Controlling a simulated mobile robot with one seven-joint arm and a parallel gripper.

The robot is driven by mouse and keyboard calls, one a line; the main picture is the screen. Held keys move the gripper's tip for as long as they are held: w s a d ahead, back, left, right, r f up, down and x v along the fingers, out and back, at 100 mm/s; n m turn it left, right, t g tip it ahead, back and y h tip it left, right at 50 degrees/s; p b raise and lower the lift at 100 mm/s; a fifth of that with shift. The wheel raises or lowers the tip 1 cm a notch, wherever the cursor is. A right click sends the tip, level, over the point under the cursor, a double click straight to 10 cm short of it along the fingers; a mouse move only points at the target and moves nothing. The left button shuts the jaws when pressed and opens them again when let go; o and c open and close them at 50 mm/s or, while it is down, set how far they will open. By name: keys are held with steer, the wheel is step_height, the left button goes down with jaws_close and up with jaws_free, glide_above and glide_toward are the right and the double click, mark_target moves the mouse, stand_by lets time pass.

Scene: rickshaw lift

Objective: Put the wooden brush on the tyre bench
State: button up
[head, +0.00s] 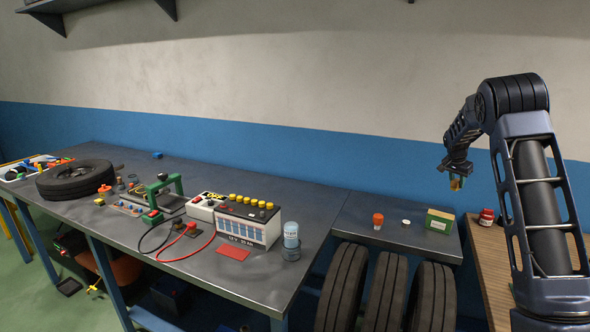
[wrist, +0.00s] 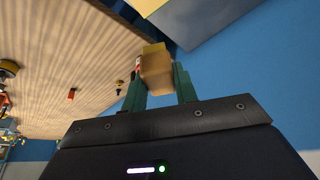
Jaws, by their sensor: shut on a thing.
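My gripper (head: 456,182) is raised in the air at the right in the head view, above the level of the benches. In the wrist view its two green fingers (wrist: 160,82) are shut on a tan wooden piece with a yellow end, which looks like the wooden brush (wrist: 155,74). The brush is small and partly hidden by the fingers in the head view. A low grey bench (head: 357,228) with several tyres under it, which looks like the tyre bench, stands left of and below my gripper.
On the low bench are an orange-topped item (head: 378,221), a small white round item (head: 406,223) and a green box (head: 439,220). A wooden table (head: 491,263) with a red jar (head: 486,217) adjoins at right. The long bench (head: 222,277) at left is crowded.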

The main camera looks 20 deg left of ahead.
steer(key=s+a+n+y, duration=0.15)
steer(key=s+a, duration=0.25)
steer(key=a, duration=1.1)
steer(key=s+a+n, duration=0.3)
steer(key=s+a, duration=0.2)
steer(key=a, duration=1)
steer(key=s+a+n+y, duration=0.15)
steer(key=s+a, duration=0.25)
steer(key=a, duration=1.1)
steer(key=shift+n+t, duration=0.3)
steer(key=shift+n, duration=0.1)
step_height(320, 180, down, 20)
steer(key=shift+a+r, duration=0.1)
steer(key=shift+r, duration=0.1)
steer(key=shift+f, duration=0.1)
steer(key=o, duration=1)
steer(key=shift+c, duration=0.2)
